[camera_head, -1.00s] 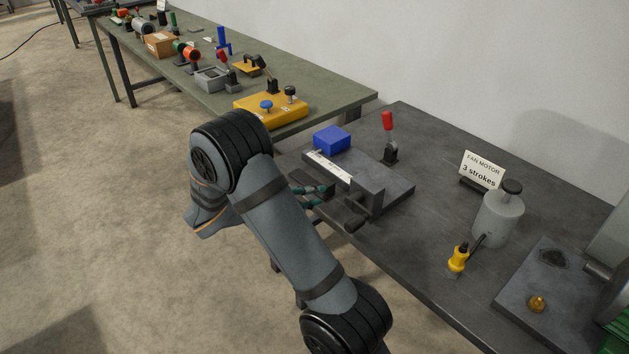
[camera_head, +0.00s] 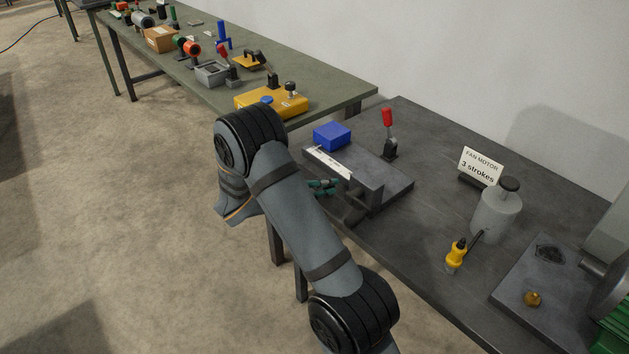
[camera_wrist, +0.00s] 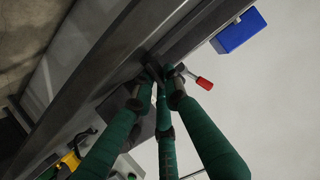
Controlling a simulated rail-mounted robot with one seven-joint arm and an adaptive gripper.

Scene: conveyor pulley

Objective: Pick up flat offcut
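I cannot single out a flat offcut in either view; it may be hidden by my arm or the fixture. My gripper (camera_head: 337,185) has teal-green fingers and sits low beside the front left side of a dark grey fixture plate (camera_head: 394,187), partly behind my arm. In the wrist view, the fingers of my gripper (camera_wrist: 155,84) reach toward a long dark grey edge (camera_wrist: 108,60). Their dark tips come close together around a thin dark part. I cannot tell whether they touch or hold anything.
A blue block (camera_head: 332,136) stands on the fixture, with a red-handled clamp (camera_head: 388,135) behind. The table's middle is partly clear. Open floor lies left.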

